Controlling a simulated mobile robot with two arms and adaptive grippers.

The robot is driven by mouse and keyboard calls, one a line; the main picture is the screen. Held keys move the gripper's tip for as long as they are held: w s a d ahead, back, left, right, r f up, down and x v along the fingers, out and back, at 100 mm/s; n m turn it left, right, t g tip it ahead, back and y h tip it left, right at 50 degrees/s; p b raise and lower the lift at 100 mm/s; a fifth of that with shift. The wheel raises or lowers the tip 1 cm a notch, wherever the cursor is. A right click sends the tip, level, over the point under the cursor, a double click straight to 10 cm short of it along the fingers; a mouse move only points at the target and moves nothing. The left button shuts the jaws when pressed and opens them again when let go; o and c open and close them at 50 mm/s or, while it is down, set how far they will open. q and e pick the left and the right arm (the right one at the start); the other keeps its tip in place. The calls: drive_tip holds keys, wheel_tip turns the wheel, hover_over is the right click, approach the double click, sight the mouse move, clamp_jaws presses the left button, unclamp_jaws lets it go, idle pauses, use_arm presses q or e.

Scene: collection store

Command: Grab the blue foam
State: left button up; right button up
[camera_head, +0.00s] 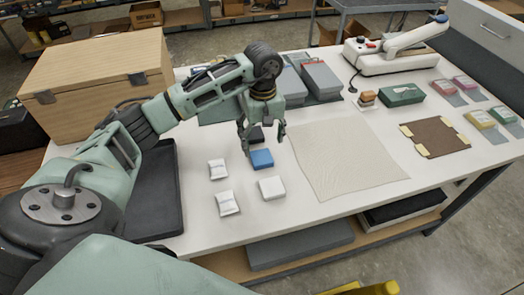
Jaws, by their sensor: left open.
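The blue foam (262,159) is a small flat block lying on the white table, left of the cream cloth. My left gripper (262,140) is open just above and behind the blue foam, its fingers pointing down. A dark block (256,134) shows between and behind the fingers. I cannot tell whether any finger touches the blue foam. My right gripper is not in view.
A cream cloth (345,158) covers mid-table. A wooden case (95,85) and a black tray (160,190) stand left. Boxes and a brown board (436,138) lie right.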

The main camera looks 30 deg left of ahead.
sight(262, 156)
use_arm(q)
drive_tip(key=shift+s+d+f+p, duration=0.1)
drive_tip(key=shift+s+f+p, duration=0.15)
drive_tip(key=shift+f+p, duration=0.35)
drive_tip(key=shift+s+d+f+p, duration=0.1)
drive_tip(key=shift+s+f+p, duration=0.2)
drive_tip(key=shift+f, duration=0.35)
drive_tip(key=f, duration=0.1)
drive_tip(key=f+p, duration=0.1)
drive_tip(key=shift+w+a+f, duration=0.15)
drive_tip(key=shift+w+f, duration=0.05)
drive_tip(key=shift+f, duration=0.1)
drive_tip(key=shift+w+a+f, duration=0.1)
drive_tip(key=shift+w+f, duration=0.05)
drive_tip(key=shift+f, duration=0.45)
drive_tip(key=c, duration=0.6)
drive_tip(key=shift+c, duration=1.3)
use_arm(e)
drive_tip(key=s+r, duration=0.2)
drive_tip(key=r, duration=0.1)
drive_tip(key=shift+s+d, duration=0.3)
